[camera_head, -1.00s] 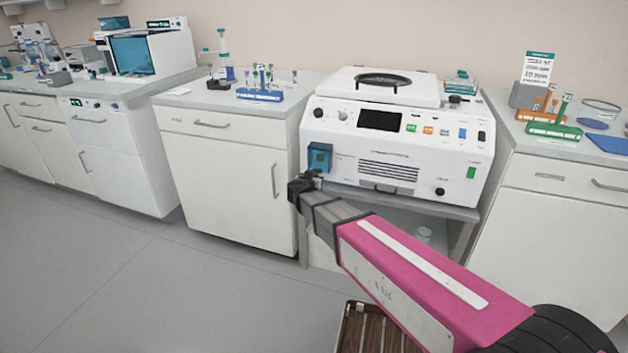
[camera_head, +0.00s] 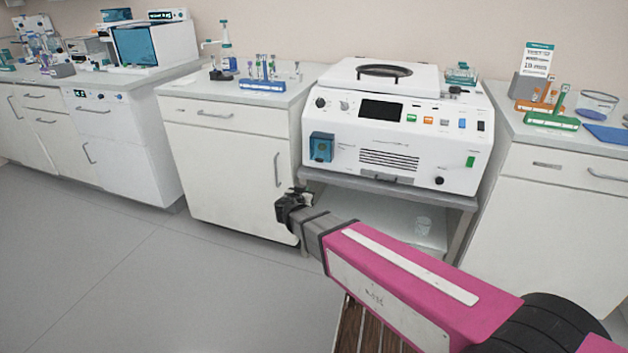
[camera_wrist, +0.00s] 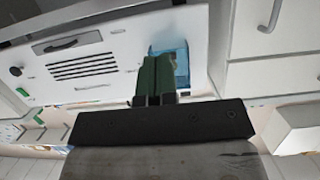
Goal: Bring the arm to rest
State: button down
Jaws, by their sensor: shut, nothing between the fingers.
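My pink and grey arm (camera_head: 410,285) reaches from the lower right toward the middle of the head view. My gripper (camera_head: 282,203) is at its far end, in front of the lower cabinet and below the white machine (camera_head: 400,130). In the wrist view, my gripper's fingers (camera_wrist: 156,75) are together with nothing between them. They overlap the machine's blue panel (camera_wrist: 180,62) in that view. In the head view, the fingertips are small and dark, and the gripper looks apart from the cabinet and the machine.
The machine stands on a grey stand (camera_head: 425,194) with an open lower shelf. White cabinets (camera_head: 225,180) stand left of it and another cabinet (camera_head: 560,225) stands right. A blue tube rack (camera_head: 262,86) sits on the left counter. Floor (camera_head: 130,270) at left is clear.

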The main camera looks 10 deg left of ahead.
jog(key=w+d+f+m+g+h, duration=0.15)
jog(key=d+g, duration=0.25)
jog(key=d, duration=0.9)
jog(key=d+f+g+h, duration=0.3)
jog(key=d, duration=1.1)
jog(key=s+d+f+n+g+y, duration=0.1)
jog(key=s+d+g, duration=0.3)
jog(key=d, duration=0.5)
jog(key=s+d+n+g+y, duration=0.1)
jog(key=s+d+g+y, duration=0.2)
jog(key=s+d, duration=0.4)
jog(key=shift+d+f+g+y, duration=0.4)
jog(key=shift+d+y, duration=0.45)
jog(key=shift+d, duration=0.4)
jog(key=shift+n, duration=0.25)
